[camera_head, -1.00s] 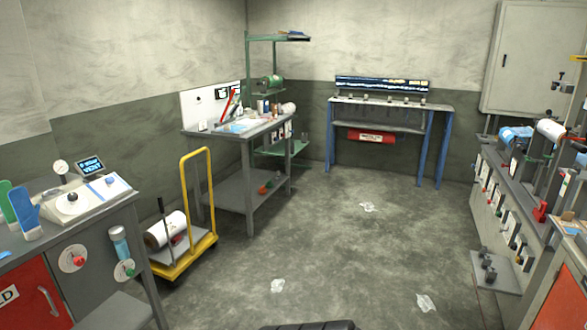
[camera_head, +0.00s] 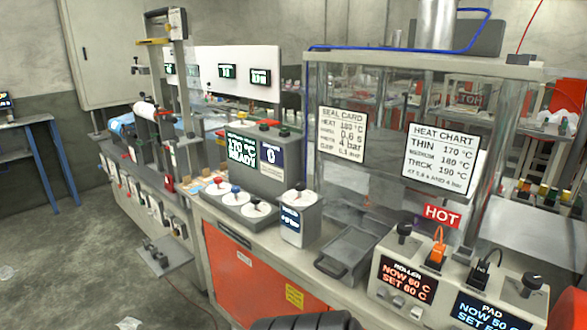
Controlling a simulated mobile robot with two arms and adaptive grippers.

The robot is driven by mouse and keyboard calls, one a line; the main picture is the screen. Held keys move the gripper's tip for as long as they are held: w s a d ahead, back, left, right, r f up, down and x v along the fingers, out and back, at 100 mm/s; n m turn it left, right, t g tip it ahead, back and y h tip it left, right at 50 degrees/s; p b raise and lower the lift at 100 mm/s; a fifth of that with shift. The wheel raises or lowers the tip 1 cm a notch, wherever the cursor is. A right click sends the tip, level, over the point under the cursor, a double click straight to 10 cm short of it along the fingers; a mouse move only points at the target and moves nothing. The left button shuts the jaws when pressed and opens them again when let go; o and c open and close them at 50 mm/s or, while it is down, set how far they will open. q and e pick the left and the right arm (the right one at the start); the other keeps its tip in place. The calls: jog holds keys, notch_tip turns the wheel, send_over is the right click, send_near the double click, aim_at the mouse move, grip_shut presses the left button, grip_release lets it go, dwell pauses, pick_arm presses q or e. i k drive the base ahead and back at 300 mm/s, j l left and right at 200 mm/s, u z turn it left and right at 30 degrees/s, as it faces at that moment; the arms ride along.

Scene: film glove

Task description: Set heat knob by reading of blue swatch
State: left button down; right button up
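A grey control console (camera_head: 262,160) stands on the right-hand bench with a green display (camera_head: 241,150) that seems to read 170 °C READY. In front of it are three white dials with a red knob (camera_head: 218,181), a blue knob (camera_head: 236,189) and a black knob (camera_head: 257,205). Which one is the heat knob I cannot tell. A separate grey box (camera_head: 299,217) with a black knob stands to their right. A heat chart (camera_head: 443,157) lists THIN 170, a middle row 180 and THICK 190 °C. I cannot make out a blue swatch for certain.
A seal card (camera_head: 343,134) hangs on a clear guard. A grey tray (camera_head: 350,250) lies on the bench. ROLLER (camera_head: 408,280) and PAD (camera_head: 484,315) heat units stand at right, below a red HOT sign (camera_head: 442,215).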

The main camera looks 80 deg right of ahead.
aim_at(218, 181)
jog(key=i+l+z, duration=0.15)
jog(key=z, duration=0.25)
jog(key=i+l+z, duration=0.2)
jog(key=z, duration=0.2)
jog(key=i+l+z, duration=0.2)
jog(key=z, duration=0.2)
jog(key=l, duration=0.1)
